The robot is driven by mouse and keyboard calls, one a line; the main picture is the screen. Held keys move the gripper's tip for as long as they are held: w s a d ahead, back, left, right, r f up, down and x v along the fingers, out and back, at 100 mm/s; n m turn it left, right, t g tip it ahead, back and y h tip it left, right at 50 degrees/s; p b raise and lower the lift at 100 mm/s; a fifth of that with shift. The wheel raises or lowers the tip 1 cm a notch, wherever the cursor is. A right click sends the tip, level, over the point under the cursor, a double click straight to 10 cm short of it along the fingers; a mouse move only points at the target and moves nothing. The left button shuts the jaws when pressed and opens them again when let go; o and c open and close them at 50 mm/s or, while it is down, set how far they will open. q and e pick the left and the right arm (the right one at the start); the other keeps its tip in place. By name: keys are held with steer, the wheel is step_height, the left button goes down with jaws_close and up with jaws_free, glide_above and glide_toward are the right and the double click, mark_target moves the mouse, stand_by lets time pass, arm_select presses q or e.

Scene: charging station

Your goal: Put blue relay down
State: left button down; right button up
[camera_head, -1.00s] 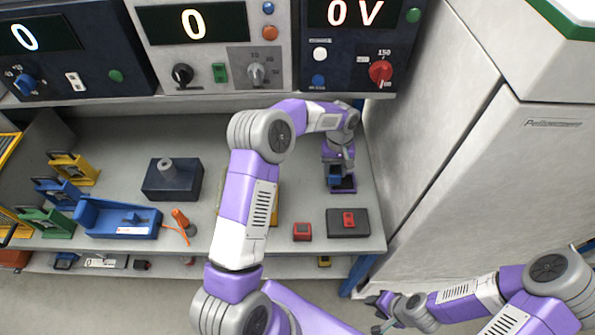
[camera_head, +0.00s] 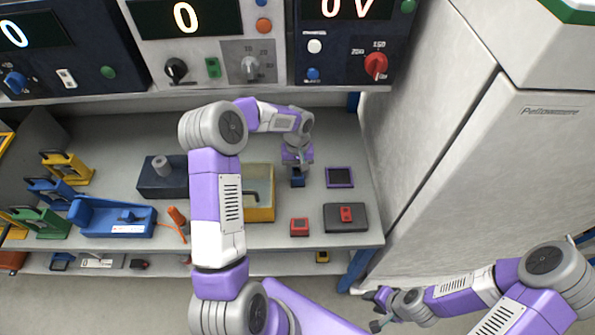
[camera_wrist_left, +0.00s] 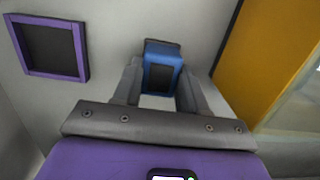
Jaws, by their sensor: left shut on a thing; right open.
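The blue relay (camera_wrist_left: 161,65) is a small blue block with a dark face, between the fingers of my left gripper (camera_wrist_left: 158,88) in the left wrist view. In the head view my left gripper (camera_head: 297,170) is shut on the relay (camera_head: 298,181), over the bench right of the yellow-framed tray. I cannot tell whether the relay touches the bench. A purple-framed dark square (camera_head: 339,177) lies to its right; it also shows at the upper left in the left wrist view (camera_wrist_left: 80,52). My right gripper (camera_head: 378,309) is open and empty at the lower right, off the bench.
The yellow-framed tray (camera_head: 262,214) is close to the left of the relay. A red block (camera_head: 299,227) and a dark pad with a red piece (camera_head: 331,217) lie nearer the front edge. A white cabinet (camera_head: 460,180) stands at the right. Instrument panels line the back.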

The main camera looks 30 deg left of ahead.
mark_target(297, 170)
arm_select(q)
steer(key=c, duration=0.5)
jaws_free()
steer(key=shift+f, duration=0.15)
steer(key=r, duration=0.5)
steer(key=w+r+p, duration=0.1)
steer(key=r, duration=0.1)
steer(key=shift+a+r, duration=0.25)
steer(key=shift+r, duration=0.05)
steer(key=shift+s+f, duration=0.1)
